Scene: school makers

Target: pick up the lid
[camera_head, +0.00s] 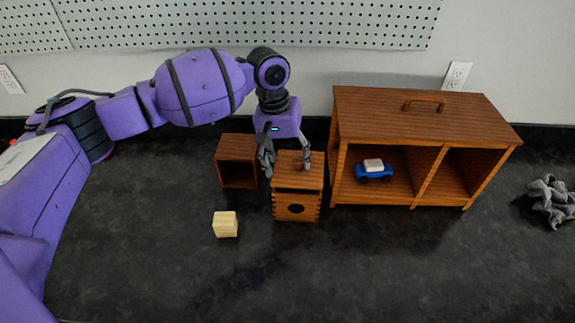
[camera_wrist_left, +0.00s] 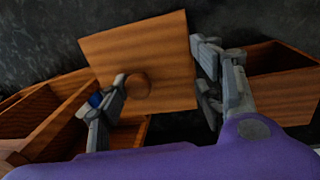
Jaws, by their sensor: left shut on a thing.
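The lid (camera_head: 299,176) is a square wooden board with a round knob (camera_wrist_left: 137,87). In the head view it is at the top of a small wooden box (camera_head: 297,206) with a dark round hole in its front. My left gripper (camera_head: 287,160) comes down from above and is shut on the lid. In the left wrist view, one finger is beside the knob and the other is at the lid's right edge. I cannot tell whether the lid touches the box.
An open wooden box (camera_head: 237,162) stands close left of the small box. A pale wooden block (camera_head: 225,224) lies in front. A wooden cabinet (camera_head: 429,117) with a top handle stands right, holding a blue toy car (camera_head: 374,172). The front of the dark counter (camera_head: 330,275) is clear.

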